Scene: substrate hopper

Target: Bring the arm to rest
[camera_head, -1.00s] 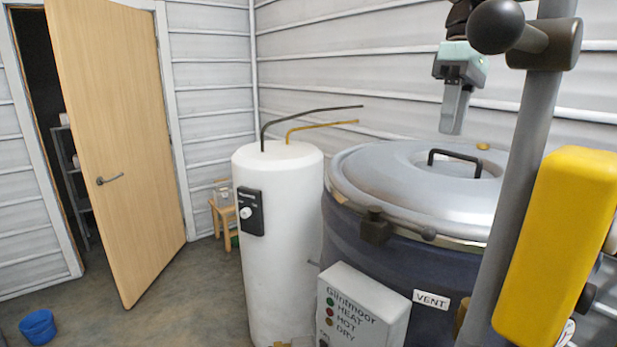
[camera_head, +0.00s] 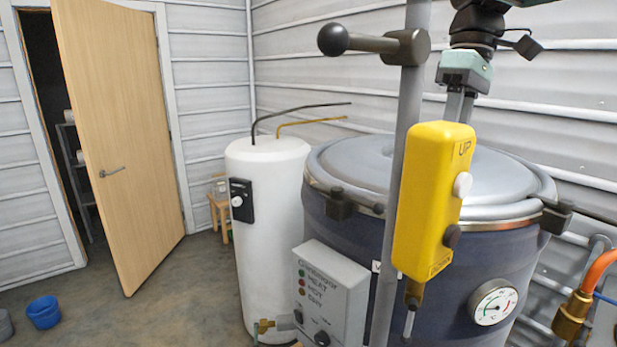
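My gripper (camera_head: 461,105) hangs pointing down above the grey lid (camera_head: 350,165) of the large dark-blue drum (camera_head: 340,232). Its pale green body and the upper parts of two close-set fingers show. The fingertips are hidden behind the yellow control box (camera_head: 428,210), so I cannot tell whether they are open or shut. I see nothing held in the visible part. The lid lies on the drum; its handle is hidden.
A grey post (camera_head: 404,125) with a ball-ended lever (camera_head: 365,43) stands in front of the drum. A white tank (camera_head: 265,235) and a grey control panel (camera_head: 325,298) are left. Pipes (camera_head: 583,300) are right. Floor is free near the open door (camera_head: 120,150).

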